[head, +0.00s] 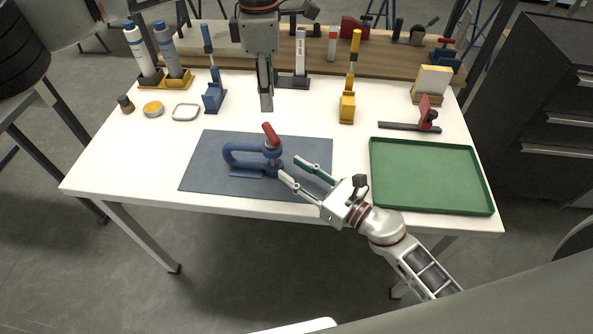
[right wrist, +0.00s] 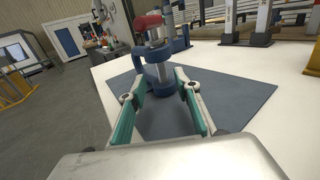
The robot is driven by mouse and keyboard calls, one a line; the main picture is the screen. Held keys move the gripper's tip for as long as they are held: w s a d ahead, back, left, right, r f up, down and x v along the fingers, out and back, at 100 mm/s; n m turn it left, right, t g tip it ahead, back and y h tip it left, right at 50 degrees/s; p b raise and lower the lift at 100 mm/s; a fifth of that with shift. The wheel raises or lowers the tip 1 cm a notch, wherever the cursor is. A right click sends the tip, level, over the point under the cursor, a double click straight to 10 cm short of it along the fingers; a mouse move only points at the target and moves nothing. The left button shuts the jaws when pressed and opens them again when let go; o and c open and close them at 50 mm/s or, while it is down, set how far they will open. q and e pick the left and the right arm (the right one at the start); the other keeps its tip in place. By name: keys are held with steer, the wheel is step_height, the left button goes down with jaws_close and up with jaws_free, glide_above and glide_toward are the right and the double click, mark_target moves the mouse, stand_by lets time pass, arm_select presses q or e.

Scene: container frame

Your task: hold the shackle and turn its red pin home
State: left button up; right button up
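The blue shackle (head: 230,157) lies on its side on a dark grey mat (head: 208,152), its rounded bow to the left in the head view. Its red pin head (head: 270,133) sticks up, tilted, above the upper arm. Bare metal pin shows between the shackle's arms. In the right wrist view the shackle (right wrist: 160,70) and red head (right wrist: 148,22) are straight ahead. My right gripper (head: 289,165) is open, its fingers spread towards the shackle's pin end; contact is unclear. My left gripper (head: 265,88) hangs above and behind the red head, apart from it; its fingers overlap, hiding any gap.
A green tray (head: 375,180) lies right of the mat. A red-and-black tool (head: 427,115), a yellow-handled tool (head: 347,105) and a blue-handled tool (head: 214,98) stand behind. Bottles (head: 133,45), a tin (head: 153,109) and a ring (head: 186,112) are at left.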

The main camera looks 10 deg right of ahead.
mark_target(274, 164)
steer(key=shift+x, duration=3.9)
jaws_close()
arm_select(q)
steer(key=shift+o, duration=0.6)
